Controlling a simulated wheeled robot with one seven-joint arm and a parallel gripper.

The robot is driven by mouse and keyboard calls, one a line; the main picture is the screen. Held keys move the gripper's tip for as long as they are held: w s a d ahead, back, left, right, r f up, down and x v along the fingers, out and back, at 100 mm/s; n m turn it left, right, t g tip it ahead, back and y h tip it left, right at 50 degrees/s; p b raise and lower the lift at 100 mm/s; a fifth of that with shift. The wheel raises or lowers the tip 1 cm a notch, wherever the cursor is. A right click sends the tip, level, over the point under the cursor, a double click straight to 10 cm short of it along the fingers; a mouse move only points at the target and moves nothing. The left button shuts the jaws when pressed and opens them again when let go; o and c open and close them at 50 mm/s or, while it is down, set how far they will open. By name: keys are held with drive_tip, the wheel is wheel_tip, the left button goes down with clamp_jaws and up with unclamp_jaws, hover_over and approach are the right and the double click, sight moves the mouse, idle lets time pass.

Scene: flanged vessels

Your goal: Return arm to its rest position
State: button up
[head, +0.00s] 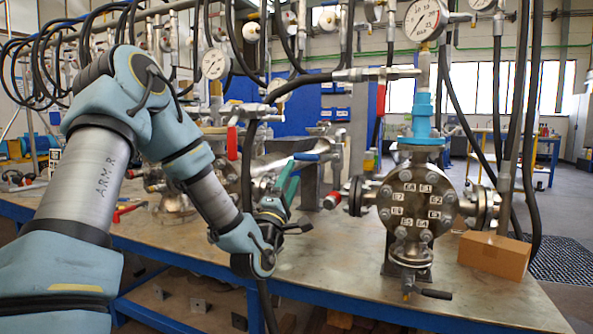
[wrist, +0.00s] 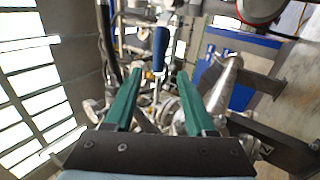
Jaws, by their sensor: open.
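My arm (head: 97,178) is bent at the elbow, in blue covers, and reaches from the left over the steel-topped bench. My gripper (head: 291,172), with green fingers, is beyond the wrist, left of the round flanged vessel (head: 417,203). In the wrist view the two green fingers of my gripper (wrist: 159,74) stand apart with nothing clamped between them. A blue-handled tool or valve handle (wrist: 160,48) shows past the gap between the fingertips. I cannot tell its distance from them.
The bench (head: 345,262) carries pipes and valves behind my gripper. A cardboard box (head: 494,254) sits at the bench's right end. Black hoses (head: 247,165) hang close to my forearm. A pressure gauge (head: 424,20) tops the vessel.

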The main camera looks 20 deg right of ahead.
drive_tip(key=shift+s+a+f, duration=0.15)
drive_tip(key=shift+f, duration=0.1)
idle(0.3)
